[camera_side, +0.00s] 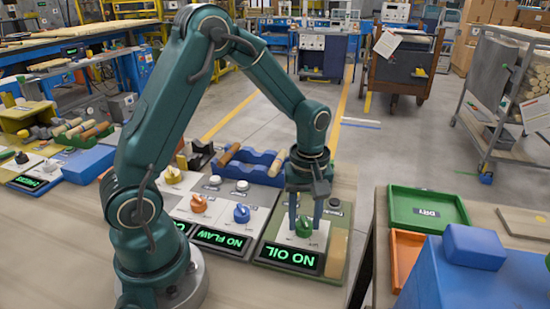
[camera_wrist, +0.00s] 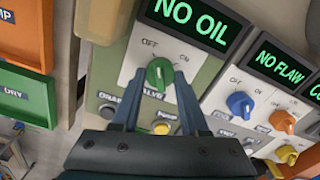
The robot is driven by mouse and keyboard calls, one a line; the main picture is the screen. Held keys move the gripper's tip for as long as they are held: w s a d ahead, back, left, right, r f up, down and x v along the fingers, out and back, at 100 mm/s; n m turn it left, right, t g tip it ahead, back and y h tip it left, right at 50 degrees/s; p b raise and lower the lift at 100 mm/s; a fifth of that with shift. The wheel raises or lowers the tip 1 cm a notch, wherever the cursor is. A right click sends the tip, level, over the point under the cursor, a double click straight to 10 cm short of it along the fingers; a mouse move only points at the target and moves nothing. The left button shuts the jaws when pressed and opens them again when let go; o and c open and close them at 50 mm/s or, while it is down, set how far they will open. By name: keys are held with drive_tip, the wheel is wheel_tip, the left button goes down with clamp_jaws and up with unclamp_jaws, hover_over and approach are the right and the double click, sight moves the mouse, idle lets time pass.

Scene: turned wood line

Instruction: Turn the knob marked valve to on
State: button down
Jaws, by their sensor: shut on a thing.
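The green valve knob (camera_wrist: 160,73) sits on a pale plate with OFF and ON printed above it and VALVE below it. It also shows at the bottom of my fingers in the side view (camera_side: 303,230). My gripper (camera_wrist: 157,82) points down at the panel, with one blue finger on each side of the knob, shut on it. In the side view my gripper (camera_side: 304,222) stands upright over the panel. A dark display (camera_wrist: 196,22) beside the knob reads NO OIL in green. I cannot tell exactly which mark the knob points to.
A panel with a blue knob (camera_wrist: 240,104) and an orange knob (camera_wrist: 283,121) stands close by, under a NO FLAW display (camera_wrist: 279,64). A yellow button (camera_wrist: 162,128) is near my fingers. A green DRY tray (camera_side: 428,208) and blue box (camera_side: 455,275) stand at right.

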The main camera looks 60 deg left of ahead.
sight(306, 221)
drive_tip(key=m, duration=0.7)
drive_tip(key=shift+d+r, duration=0.1)
drive_tip(key=m, duration=0.3)
drive_tip(key=shift+m, duration=2.4)
drive_tip(key=shift+c, duration=2.1)
unclamp_jaws()
drive_tip(key=shift+r, duration=2.55)
